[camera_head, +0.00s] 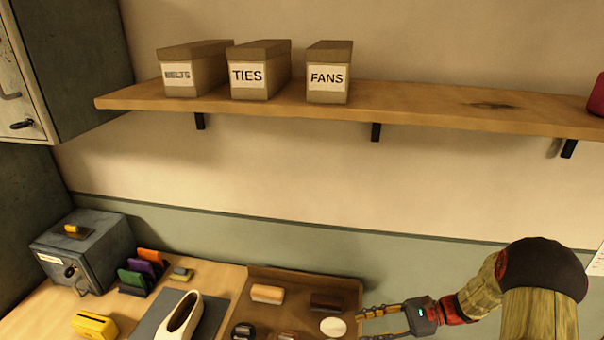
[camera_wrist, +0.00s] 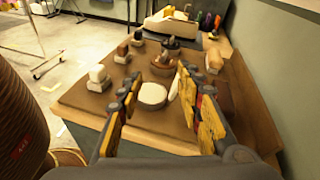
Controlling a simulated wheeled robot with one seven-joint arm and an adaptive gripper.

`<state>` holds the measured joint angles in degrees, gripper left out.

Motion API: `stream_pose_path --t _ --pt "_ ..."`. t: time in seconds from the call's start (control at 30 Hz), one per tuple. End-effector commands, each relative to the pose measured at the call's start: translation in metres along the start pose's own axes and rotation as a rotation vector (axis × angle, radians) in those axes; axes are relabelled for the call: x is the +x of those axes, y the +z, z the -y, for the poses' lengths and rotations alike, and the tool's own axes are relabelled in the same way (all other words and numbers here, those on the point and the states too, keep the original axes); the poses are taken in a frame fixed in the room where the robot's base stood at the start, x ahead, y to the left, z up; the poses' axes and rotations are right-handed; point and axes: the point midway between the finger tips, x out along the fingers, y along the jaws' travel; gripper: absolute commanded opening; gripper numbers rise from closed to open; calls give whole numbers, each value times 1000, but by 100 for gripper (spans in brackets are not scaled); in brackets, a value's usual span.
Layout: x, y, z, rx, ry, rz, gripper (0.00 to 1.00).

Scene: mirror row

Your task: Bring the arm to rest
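My gripper (camera_head: 362,326) is at the lower right in the head view, reaching left to the right edge of a brown tray. Its two fingers are apart, with nothing visible held between them. In the wrist view, my gripper (camera_wrist: 159,80) also shows spread fingers. A white round item (camera_wrist: 152,95) shows in the gap between them, lying on the tray (camera_wrist: 95,97). In the head view this white round item (camera_head: 333,327) lies left of the fingertips, apart from them. My arm comes in from the right.
The tray (camera_head: 300,274) holds several brushes and small items. A white shoe (camera_head: 181,318) lies on a dark mat left of it. A grey lockbox (camera_head: 105,250) stands farther left. A wooden shelf (camera_head: 430,104) with labelled boxes runs above. The wall beneath the shelf is clear.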

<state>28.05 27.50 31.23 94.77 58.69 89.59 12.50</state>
Motion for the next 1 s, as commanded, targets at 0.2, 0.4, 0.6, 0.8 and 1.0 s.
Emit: stream_pose_path --t 0.2,0.4,0.6,0.8,1.0 --pt "11 53 -22 -183 173 -188 36" --pt "13 92 -49 -360 317 -360 36" --pt "9 126 -76 -550 446 -533 36" --pt "0 153 -104 -751 561 -706 36" --pt "-14 177 -128 -960 659 -880 36"
